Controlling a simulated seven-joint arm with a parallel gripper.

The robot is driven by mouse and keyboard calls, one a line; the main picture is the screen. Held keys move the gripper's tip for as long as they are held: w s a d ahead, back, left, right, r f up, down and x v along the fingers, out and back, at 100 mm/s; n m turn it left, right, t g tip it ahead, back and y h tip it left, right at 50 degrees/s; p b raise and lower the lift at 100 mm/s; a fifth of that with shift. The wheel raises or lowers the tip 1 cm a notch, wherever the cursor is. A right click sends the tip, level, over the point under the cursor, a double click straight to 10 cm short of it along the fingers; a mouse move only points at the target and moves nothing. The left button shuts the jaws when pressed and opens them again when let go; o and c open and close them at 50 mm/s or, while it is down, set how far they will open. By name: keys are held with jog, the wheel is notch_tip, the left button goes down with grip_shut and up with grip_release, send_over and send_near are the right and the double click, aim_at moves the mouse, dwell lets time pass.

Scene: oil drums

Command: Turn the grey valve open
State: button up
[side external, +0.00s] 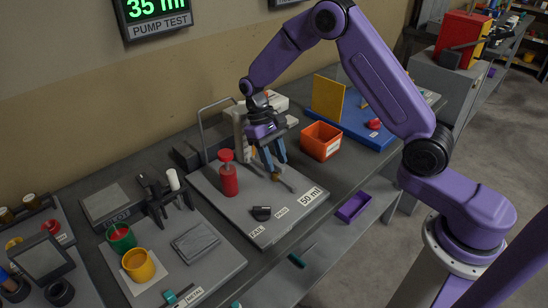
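My gripper (276,168) points down over the grey board (232,207), its blue-grey fingers near the board's back right. A gap shows between the fingers, but I cannot tell whether something is held in it. A short thin lever-like part (285,184) lies just below and right of the fingertips; I cannot tell whether they touch it. No part is clearly recognisable as the grey valve, which may be partly hidden by the fingers. A red pump-like cylinder (228,178) stands upright left of my gripper. A small dark piece (261,213) lies near the FAIL and PASS labels.
An orange bin (321,141) stands right of my gripper, before a blue board with a yellow panel (327,99). A purple tray (354,207) sits on a lower shelf. A wall display reads PUMP TEST.

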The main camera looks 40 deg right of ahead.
jog(key=v, duration=1.7)
jog(key=shift+r, duration=0.25)
jog(key=s+a+r+n+t+h, duration=0.1)
jog(key=s+a+n+t, duration=0.35)
jog(key=s, duration=1.15)
jog(key=s+d+f+n, duration=0.1)
jog(key=s+d+n, duration=0.1)
jog(key=s, duration=0.5)
jog(key=s+d+f+n+y, duration=0.1)
jog(key=s+f+n, duration=0.1)
jog(key=s, duration=0.5)
jog(key=s+d+f+n, duration=0.1)
jog(key=s+d+n, duration=0.1)
jog(key=s+n, duration=0.2)
jog(key=s, duration=0.3)
jog(key=shift+d+f, duration=0.25)
jog(key=shift+d, duration=0.1)
